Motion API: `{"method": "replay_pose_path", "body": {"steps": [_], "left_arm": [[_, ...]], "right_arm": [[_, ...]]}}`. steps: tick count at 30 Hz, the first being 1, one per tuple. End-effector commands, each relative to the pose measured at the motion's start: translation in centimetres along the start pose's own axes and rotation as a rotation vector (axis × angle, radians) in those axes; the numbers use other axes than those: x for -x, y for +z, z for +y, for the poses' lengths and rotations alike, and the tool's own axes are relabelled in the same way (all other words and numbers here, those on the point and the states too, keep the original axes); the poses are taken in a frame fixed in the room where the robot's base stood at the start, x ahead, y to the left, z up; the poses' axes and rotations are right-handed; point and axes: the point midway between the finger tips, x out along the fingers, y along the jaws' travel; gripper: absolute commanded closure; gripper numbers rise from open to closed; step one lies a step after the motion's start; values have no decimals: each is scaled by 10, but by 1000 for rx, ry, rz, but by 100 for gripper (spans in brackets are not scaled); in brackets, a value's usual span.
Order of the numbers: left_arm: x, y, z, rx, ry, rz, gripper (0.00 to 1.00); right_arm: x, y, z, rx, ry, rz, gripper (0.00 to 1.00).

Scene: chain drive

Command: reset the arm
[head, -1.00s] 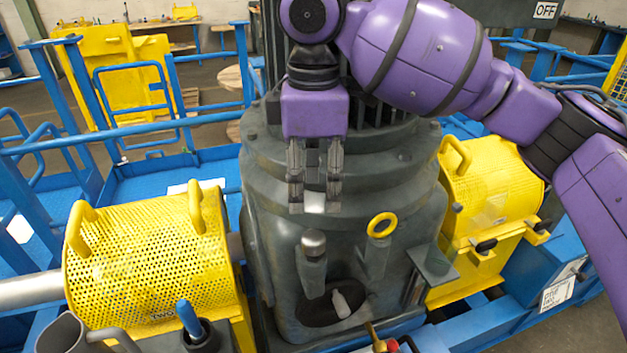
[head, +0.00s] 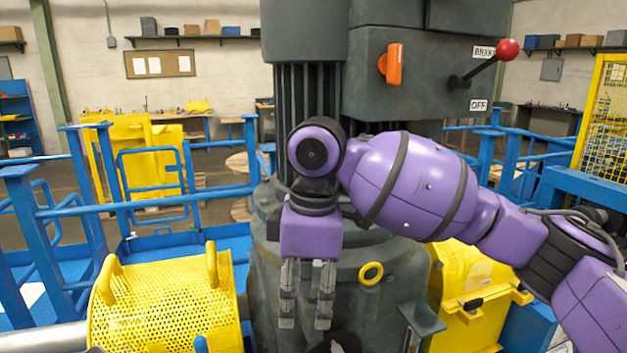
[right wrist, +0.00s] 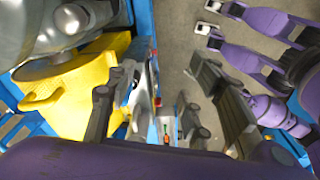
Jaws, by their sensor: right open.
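My right arm (head: 415,185) is purple and comes in from the right in the head view, bent at a dark round joint. My right gripper (head: 305,322) hangs below it with fingers pointing down, apart and empty. It is in front of the grey machine housing (head: 385,310), left of a yellow ring (head: 371,273); I cannot tell the gap to the housing. In the right wrist view the right gripper (right wrist: 160,92) also shows with spread fingers and nothing between them. My left gripper is not seen.
A perforated yellow guard (head: 165,305) with handles stands left of the housing, a second yellow guard (head: 465,290) right. A red-knobbed lever (head: 485,65) and orange switch (head: 393,64) are on the upper grey box. Blue railings (head: 140,205) stand behind. Grey floor (right wrist: 180,55) shows in the wrist view.

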Motion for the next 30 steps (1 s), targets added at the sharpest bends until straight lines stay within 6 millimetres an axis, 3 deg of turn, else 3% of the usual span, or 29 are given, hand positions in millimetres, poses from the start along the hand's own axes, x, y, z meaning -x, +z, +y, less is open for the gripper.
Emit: {"method": "replay_pose_path", "body": {"steps": [1,8,12,17,23,26,30], "left_arm": [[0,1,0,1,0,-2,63],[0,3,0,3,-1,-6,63],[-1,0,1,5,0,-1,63],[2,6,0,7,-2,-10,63],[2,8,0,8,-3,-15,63],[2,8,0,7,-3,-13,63],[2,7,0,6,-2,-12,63]], "right_arm": [[-20,-4,1,-19,-14,38,52],[-94,-29,8,-135,-23,235,52],[-149,-43,11,-260,-18,395,52],[-213,-46,13,-458,12,579,52],[-287,-20,6,-740,93,743,52],[-323,8,-5,-887,156,788,52],[-372,58,-34,-1084,265,805,52]]}}
